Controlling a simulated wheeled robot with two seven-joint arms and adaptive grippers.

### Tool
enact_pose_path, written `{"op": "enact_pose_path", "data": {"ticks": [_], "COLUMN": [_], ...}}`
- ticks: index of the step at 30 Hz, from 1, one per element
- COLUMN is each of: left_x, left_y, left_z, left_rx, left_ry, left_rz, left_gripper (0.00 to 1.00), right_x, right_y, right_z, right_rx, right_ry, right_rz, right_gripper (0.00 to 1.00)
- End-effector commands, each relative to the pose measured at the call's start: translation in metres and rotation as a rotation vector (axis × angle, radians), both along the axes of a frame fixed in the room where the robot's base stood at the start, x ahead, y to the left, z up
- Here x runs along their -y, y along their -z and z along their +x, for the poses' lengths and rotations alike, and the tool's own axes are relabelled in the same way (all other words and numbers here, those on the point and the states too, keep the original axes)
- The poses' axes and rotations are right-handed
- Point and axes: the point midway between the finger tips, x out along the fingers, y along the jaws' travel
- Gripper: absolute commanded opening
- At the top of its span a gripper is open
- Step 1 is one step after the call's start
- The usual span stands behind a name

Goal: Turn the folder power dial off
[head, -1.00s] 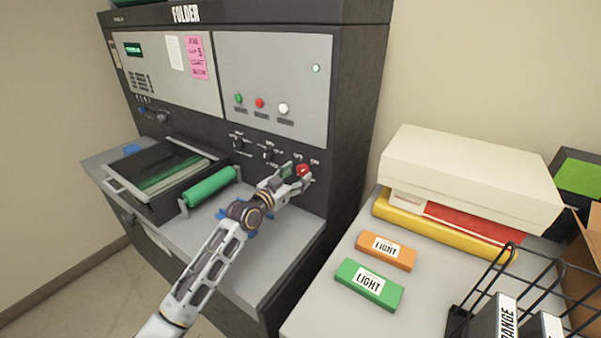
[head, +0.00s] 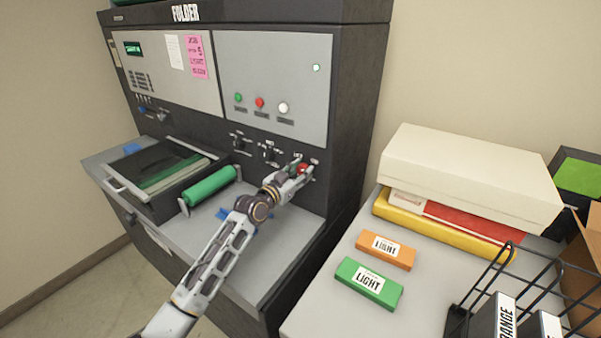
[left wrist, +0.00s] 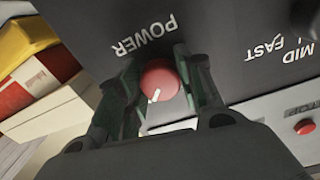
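The folder machine (head: 345,120) has a red power dial (head: 302,168) low on the right of its dark front. In the left wrist view the red dial (left wrist: 160,80) sits below the word POWER, and its white pointer mark slants to the lower left of the picture. My left gripper (head: 300,170) is at the dial. In the left wrist view its two fingers (left wrist: 163,85) stand on either side of the dial, close against it, and appear shut on it. The fingers partly hide the dial's sides. My right gripper is not in view.
Black knobs (head: 268,153) sit left of the dial, and a green, a red and a white button (head: 284,108) are above. A green roller (head: 209,185) and tray are on the machine's shelf. A side table holds a white box (head: 470,175), labelled boxes and a wire basket.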

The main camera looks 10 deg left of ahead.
Motion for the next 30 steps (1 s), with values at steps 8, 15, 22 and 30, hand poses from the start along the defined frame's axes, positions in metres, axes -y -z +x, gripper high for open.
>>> {"op": "enact_pose_path", "data": {"ticks": [8, 15, 22, 30], "left_x": [0.000, 0.000, 0.001, 0.001], "left_y": [0.000, 0.000, 0.000, 0.000], "left_z": [0.000, 0.000, 0.000, -0.001], "left_rx": [-0.002, -0.022, -0.069, -0.155], "left_ry": [0.000, 0.000, 0.001, 0.000], "left_rz": [-0.005, -0.050, -0.163, -0.373], "left_gripper": [0.13, 0.13, 0.13, 0.13], "right_x": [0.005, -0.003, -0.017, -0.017], "right_y": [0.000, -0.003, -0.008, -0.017], "right_z": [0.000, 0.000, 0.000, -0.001], "right_rx": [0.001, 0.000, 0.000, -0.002], "right_ry": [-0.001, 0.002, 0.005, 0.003], "right_rz": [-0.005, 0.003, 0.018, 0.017], "right_gripper": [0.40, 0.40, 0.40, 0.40]}}
